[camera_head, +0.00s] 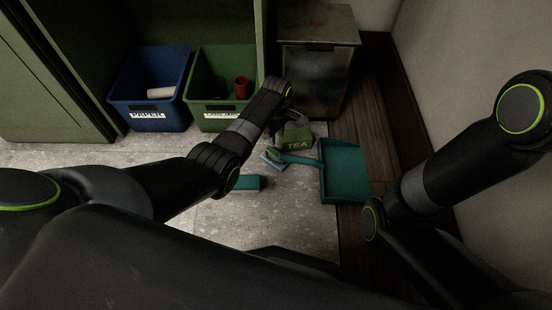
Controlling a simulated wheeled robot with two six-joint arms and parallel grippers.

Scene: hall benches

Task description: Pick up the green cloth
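No green cloth can be made out with certainty. A small pale-blue and green piece (272,162) lies on the floor near the middle, and I cannot tell if it is cloth. A green box marked TEA (297,145) stands just behind it. My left gripper (290,122) points down just above and behind the tea box, partly hidden by its own arm. It is too dark to tell whether its fingers are open or shut. My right arm comes in from the right; its gripper is not in view.
A teal dustpan (345,172) lies to the right, its handle reaching toward the tea box. A teal block-like item (247,183) lies nearer. Behind stand a blue PAPER bin (150,122), a green bin (205,118) with a red cup (241,88), and a dark cabinet (318,75).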

